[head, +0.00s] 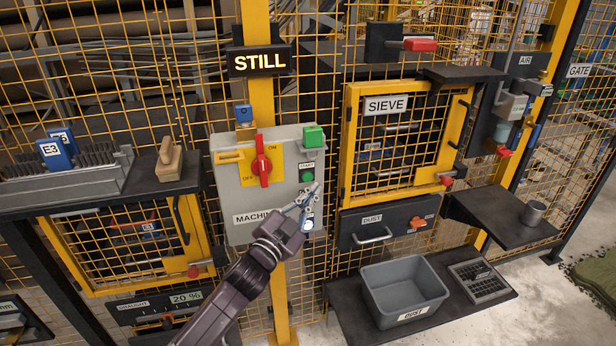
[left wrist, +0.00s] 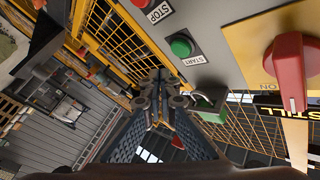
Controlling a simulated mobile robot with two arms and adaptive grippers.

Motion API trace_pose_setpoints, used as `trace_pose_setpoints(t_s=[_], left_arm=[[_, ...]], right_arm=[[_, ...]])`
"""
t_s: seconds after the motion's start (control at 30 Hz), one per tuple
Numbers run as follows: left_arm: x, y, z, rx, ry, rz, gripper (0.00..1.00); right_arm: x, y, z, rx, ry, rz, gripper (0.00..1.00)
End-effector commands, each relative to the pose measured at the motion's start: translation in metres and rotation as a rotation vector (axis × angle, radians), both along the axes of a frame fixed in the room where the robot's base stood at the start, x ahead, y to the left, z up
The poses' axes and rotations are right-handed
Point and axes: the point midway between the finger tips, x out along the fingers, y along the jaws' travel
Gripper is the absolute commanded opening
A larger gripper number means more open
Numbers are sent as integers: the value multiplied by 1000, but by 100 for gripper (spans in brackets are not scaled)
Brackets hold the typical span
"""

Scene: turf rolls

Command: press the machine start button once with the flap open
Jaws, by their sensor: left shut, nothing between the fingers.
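The grey machine box (head: 228,185) hangs on the yellow post. Its green START button (head: 307,177) is uncovered; it also shows in the left wrist view (left wrist: 181,45). A green flap (head: 314,136) stands open above the button, also visible in the left wrist view (left wrist: 210,107). My left gripper (head: 314,189) is shut and empty, its tips just below the START button in the head view; contact cannot be told. In the left wrist view its fingertips (left wrist: 162,92) appear apart from the button. My right gripper is not in view.
A red rotary switch (head: 262,168) stands upright left of the button. A red STOP button (left wrist: 131,4) shows in the left wrist view. The sign (head: 259,60) above reads STILL. A yellow sieve door (head: 350,150) and a dust drawer (head: 350,240) are at the right.

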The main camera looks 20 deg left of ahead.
Motion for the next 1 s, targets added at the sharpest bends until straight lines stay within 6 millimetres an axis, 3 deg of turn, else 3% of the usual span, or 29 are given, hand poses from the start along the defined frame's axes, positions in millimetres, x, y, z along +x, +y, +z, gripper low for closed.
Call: trace_pose_setpoints(t_s=[0.3,1.0], left_arm=[[-21,-14,0,-1,1,0,0],[-22,-15,0,0,0,0,0]], right_arm=[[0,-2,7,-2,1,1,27],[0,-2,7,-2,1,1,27]])
